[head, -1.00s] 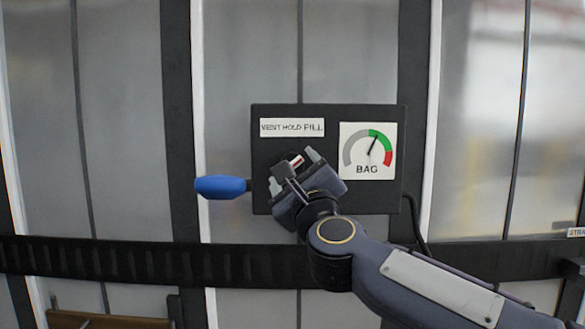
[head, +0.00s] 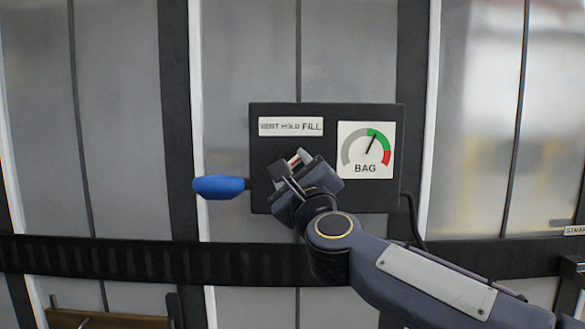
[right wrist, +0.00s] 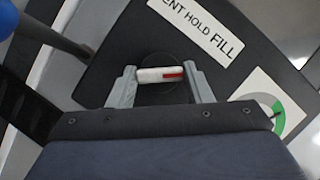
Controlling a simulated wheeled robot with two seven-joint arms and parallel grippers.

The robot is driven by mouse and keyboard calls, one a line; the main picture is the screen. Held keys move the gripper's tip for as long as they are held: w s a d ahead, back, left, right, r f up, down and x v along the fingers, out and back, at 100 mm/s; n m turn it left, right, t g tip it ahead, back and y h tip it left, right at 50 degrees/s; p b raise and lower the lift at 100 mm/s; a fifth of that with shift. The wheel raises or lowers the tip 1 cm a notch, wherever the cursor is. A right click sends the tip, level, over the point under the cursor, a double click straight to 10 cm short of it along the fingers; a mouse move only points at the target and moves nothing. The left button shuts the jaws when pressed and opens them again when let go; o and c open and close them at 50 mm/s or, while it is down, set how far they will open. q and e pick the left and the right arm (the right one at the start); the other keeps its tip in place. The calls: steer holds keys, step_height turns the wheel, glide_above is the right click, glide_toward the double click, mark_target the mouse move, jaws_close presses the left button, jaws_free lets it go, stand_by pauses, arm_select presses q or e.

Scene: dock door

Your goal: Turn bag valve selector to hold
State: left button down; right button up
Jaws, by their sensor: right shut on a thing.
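The bag valve selector (right wrist: 160,75) is a small white bar with a red mark, on a round dark base. In the right wrist view the red end points right, which is up and right on the panel, toward FILL. The dark panel (head: 265,200) carries a VENT HOLD FILL label (head: 291,127), also in the right wrist view (right wrist: 203,25). My right gripper (head: 294,163) is shut on the selector, a finger at each end of the bar. In the head view the gripper partly hides it. My left gripper is not in view.
A BAG gauge (head: 366,150) sits right of the selector, its needle in the green. A blue handle (head: 219,187) sticks out left of the panel. A dark ribbed band (head: 130,262) crosses below, and a black cable (head: 412,215) hangs at the right.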

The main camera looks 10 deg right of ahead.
steer(key=n+g+p, duration=0.1)
steer(key=n+p, duration=0.2)
steer(key=p, duration=0.1)
steer(key=n+g+y+p, duration=0.1)
steer(key=n+p, duration=0.2)
steer(key=p, duration=0.2)
steer(key=r+n+g+y+p, duration=0.1)
steer(key=n+p, duration=0.2)
steer(key=p, duration=0.2)
steer(key=shift+n, duration=0.3)
steer(key=shift+d+f+n+g+p, duration=0.1)
steer(key=shift+f+n+g+p, duration=0.3)
steer(key=shift+p, duration=0.3)
steer(key=o, duration=1)
steer(key=shift+r, duration=0.1)
steer(key=shift+s, duration=0.15)
steer(key=s, duration=0.2)
steer(key=s+d, duration=0.1)
steer(key=s, duration=0.4)
steer(key=shift+s+d, duration=0.25)
